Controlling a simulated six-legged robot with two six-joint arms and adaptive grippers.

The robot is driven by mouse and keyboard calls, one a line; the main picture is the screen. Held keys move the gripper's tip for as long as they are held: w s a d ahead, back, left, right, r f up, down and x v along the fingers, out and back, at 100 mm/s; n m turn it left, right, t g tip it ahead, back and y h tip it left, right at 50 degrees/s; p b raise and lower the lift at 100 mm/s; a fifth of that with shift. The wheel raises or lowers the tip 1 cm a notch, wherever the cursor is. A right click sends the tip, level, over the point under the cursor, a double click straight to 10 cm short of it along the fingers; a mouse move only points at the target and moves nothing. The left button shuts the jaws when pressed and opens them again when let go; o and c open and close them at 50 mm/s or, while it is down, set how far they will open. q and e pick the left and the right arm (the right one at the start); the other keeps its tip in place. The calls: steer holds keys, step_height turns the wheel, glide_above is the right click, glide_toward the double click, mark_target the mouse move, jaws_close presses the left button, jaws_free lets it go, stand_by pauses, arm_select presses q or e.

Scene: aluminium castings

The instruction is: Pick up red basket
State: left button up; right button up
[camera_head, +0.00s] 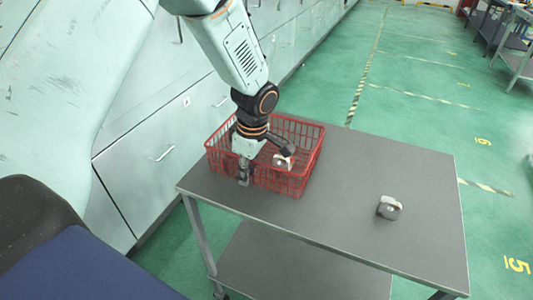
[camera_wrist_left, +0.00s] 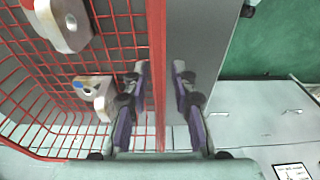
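The red basket (camera_head: 300,183), a wire-mesh basket, stands on the grey table. My left gripper (camera_head: 266,165) reaches down over its near left side. In the left wrist view, the red rim (camera_wrist_left: 158,60) of the basket runs between the two fingers of the left gripper (camera_wrist_left: 160,75). One finger is inside the basket and the other outside. The fingers are apart, with a gap beside the rim, so the gripper is open around the wall. I cannot tell whether either finger touches it. My right gripper is not in view.
An aluminium casting (camera_head: 283,162) lies in the basket; the wrist view shows two there, one at the top (camera_wrist_left: 65,22) and one lower (camera_wrist_left: 93,92). Another casting (camera_head: 389,208) lies on the table (camera_head: 345,225) to the right. Cabinets (camera_head: 150,150) stand behind on the left.

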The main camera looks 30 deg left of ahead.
arm_select(q)
steer(key=c, duration=0.3)
steer(key=shift+d, duration=0.15)
jaws_close()
steer(key=shift+r, duration=0.1)
